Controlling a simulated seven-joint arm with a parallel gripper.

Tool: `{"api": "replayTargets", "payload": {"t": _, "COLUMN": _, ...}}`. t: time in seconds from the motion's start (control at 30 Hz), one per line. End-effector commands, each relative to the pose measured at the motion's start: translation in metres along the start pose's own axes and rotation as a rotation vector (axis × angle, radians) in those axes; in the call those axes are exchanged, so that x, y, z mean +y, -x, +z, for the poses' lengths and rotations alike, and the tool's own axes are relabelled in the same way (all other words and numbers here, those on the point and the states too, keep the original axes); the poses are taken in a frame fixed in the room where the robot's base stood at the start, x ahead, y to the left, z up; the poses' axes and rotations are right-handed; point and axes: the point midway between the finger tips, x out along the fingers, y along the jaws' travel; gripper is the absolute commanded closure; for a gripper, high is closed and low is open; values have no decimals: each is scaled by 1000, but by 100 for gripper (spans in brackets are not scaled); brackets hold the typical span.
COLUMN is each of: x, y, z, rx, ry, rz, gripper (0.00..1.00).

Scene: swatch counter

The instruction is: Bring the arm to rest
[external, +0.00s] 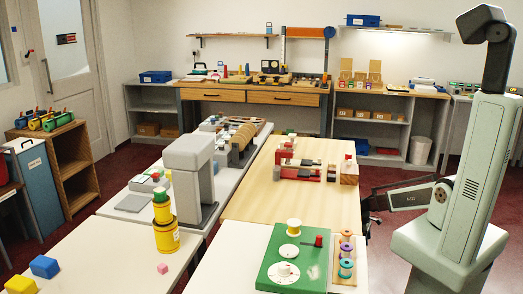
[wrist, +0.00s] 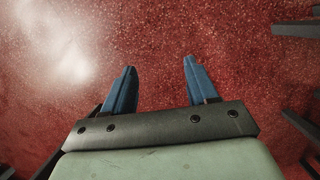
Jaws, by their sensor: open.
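My gripper (wrist: 160,64) shows in the wrist view with its two blue fingers apart and nothing between them. In the external view my pale green arm stands at the right. A dark link reaches left from it, low beside the tables. I cannot make out the fingers in that view.
A white table with a green board (external: 262,270) and coloured spools (external: 346,252) stands left of my arm. Behind it is a wooden table (external: 245,198). In the wrist view, dark bars (wrist: 298,28) edge the right side.

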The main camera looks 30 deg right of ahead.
Motion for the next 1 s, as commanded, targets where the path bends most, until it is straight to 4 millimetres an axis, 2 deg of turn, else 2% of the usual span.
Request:
{"api": "replayTargets", "payload": {"t": 0.03, "x": -30, "y": -8, "z": 14, "rx": -21, "ry": -27, "rz": -28, "gripper": 42}}
{"api": "replayTargets", "payload": {"t": 0.2, "x": -107, "y": -30, "z": 48, "rx": -91, "ry": -147, "rz": -108, "gripper": 42}}
{"api": "replayTargets", "payload": {"t": 0.4, "x": -187, "y": -46, "z": 98, "rx": -197, "ry": -286, "rz": -177, "gripper": 42}}
{"api": "replayTargets", "payload": {"t": 0.5, "x": -217, "y": -50, "z": 122, "rx": -249, "ry": -349, "rz": -198, "gripper": 42}}
{"api": "replayTargets", "payload": {"t": 0.7, "x": -251, "y": -53, "z": 152, "rx": -317, "ry": -429, "rz": -216, "gripper": 42}}
{"api": "replayTargets", "payload": {"t": 1.0, "x": -251, "y": -53, "z": 152, "rx": -317, "ry": -429, "rz": -216, "gripper": 42}}
